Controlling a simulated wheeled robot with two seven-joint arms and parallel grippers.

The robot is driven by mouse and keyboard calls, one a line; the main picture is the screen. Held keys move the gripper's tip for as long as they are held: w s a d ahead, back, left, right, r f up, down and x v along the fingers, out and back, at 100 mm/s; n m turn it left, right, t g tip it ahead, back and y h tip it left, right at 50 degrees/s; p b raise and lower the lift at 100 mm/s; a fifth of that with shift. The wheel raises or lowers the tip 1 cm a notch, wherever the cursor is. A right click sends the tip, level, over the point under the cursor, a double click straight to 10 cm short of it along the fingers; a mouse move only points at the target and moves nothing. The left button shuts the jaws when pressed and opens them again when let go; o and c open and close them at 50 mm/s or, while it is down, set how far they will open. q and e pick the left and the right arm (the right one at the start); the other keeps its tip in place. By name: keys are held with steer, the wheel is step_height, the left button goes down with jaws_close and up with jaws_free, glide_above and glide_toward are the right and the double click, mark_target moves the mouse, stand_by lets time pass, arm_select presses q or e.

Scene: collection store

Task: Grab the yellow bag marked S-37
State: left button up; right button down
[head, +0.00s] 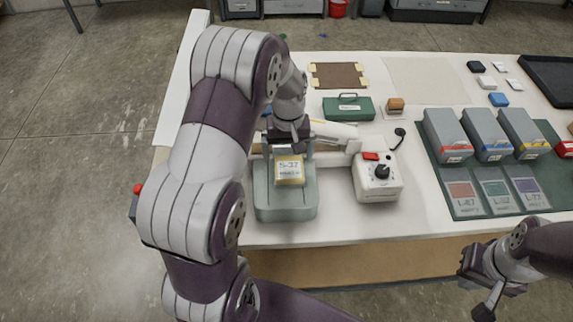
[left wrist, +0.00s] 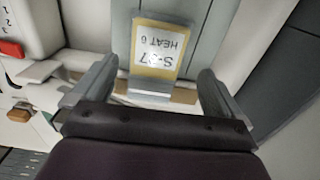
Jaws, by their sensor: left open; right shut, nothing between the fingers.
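The yellow bag (head: 289,171), with a white label reading S-37, lies on the grey tray of a bench device. In the left wrist view the bag (left wrist: 156,48) shows upside down, straight ahead, its label also reading HEAT 6. My left gripper (head: 289,151) is open just behind the bag, pointing down. In the left wrist view its two fingers (left wrist: 156,80) stand wide apart, one on each side of the bag's near end. They do not appear to touch it. My right gripper (head: 477,290) is shut and empty, in front of the table at lower right.
The grey tray (head: 285,209) belongs to a white device with a control box (head: 377,178) on its right. A green case (head: 348,107) stands behind. Grey bins (head: 447,132) and labelled cards stand on a green mat at right. The front strip of the white table is clear.

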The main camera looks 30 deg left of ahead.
mark_target(290, 168)
arm_select(q)
steer(key=f+p, duration=0.1)
steer(key=d+f+p, duration=0.1)
steer(key=f, duration=0.1)
steer(key=shift+f, duration=0.3)
steer(key=shift+a+f, duration=0.25)
steer(key=shift+f, duration=0.85)
steer(key=shift+a+f, duration=0.1)
steer(key=shift+a, duration=0.05)
steer(key=shift+d, duration=0.2)
steer(key=c, duration=0.9)
steer(key=shift+a, duration=0.1)
steer(key=shift+c, duration=0.4)
arm_select(e)
steer(key=shift+w+d+r, duration=0.1)
steer(key=shift+d+r, duration=0.05)
steer(key=shift+r, duration=0.3)
steer(key=shift+w+d+r, duration=0.1)
steer(key=shift+d+r, duration=0.05)
steer(key=shift+r, duration=0.25)
